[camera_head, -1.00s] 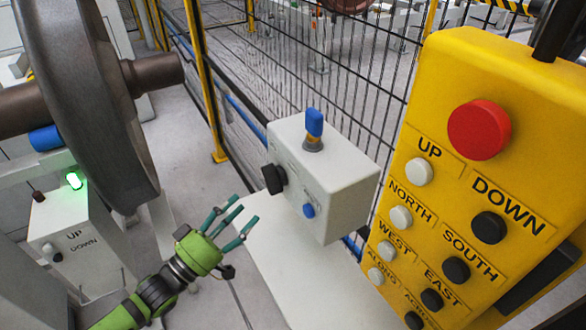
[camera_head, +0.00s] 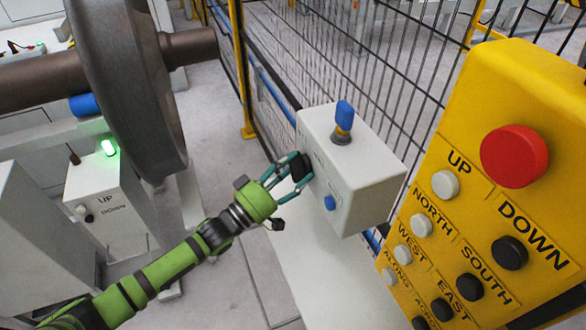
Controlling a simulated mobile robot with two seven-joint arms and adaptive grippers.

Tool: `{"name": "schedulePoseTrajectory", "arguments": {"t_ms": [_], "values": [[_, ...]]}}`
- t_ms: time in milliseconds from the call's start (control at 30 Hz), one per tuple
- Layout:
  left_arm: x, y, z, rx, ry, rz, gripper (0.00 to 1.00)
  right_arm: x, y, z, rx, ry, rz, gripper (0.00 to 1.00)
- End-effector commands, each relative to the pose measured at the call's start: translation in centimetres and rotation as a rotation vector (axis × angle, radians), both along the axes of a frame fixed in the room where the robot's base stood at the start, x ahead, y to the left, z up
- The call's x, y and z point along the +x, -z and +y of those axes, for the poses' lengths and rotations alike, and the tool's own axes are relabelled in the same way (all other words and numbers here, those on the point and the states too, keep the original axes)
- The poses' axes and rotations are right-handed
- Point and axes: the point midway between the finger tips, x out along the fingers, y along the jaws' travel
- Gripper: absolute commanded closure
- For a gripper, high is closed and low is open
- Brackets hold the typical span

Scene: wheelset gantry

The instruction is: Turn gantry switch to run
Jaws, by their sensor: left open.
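The gantry switch looks to be the black rotary knob (camera_head: 300,167) on the left face of a white control box (camera_head: 350,180). My left gripper (camera_head: 294,172) is open, with its teal fingers around or right beside the black knob; I cannot tell whether they touch it. The fingers partly hide the knob and any marks beside it, so its setting cannot be read. A blue button (camera_head: 330,203) sits lower on the same face. A blue key-like handle (camera_head: 344,115) stands upright on top of the box. My right gripper is not in view.
A large yellow pendant (camera_head: 470,200) with a red stop button (camera_head: 514,156) and labelled buttons fills the right side. A black mesh fence (camera_head: 400,70) stands behind the box. A big wheel (camera_head: 125,90) and a small UP/DOWN box (camera_head: 105,205) are at left.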

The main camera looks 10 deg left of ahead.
Motion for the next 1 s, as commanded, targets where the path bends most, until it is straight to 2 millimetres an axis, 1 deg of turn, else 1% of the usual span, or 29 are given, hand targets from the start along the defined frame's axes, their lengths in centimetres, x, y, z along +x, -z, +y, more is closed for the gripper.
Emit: {"name": "schedulePoseTrajectory", "arguments": {"t_ms": [33,67,100,167,367,567,767,1000], "values": [[0.0,0.0,0.0,0.000,0.000,0.000,0.46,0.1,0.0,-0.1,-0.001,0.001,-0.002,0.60],[0.0,0.0,0.0,0.000,0.000,0.000,0.50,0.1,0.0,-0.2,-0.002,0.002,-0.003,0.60],[0.0,0.0,0.0,0.000,0.000,0.000,0.66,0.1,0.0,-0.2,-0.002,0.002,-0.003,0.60],[0.0,0.0,0.0,0.000,0.000,0.000,0.88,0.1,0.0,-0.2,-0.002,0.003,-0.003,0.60],[0.0,0.0,0.1,0.001,-0.002,-0.001,0.88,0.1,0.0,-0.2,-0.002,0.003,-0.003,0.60],[0.1,0.3,0.1,0.021,-0.002,-0.029,0.89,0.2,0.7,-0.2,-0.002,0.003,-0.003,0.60],[0.1,0.6,0.1,0.080,-0.002,-0.117,0.89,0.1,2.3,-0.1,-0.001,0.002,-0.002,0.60],[0.2,0.9,0.2,0.197,-0.004,-0.291,0.89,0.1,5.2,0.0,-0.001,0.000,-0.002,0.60]]}}
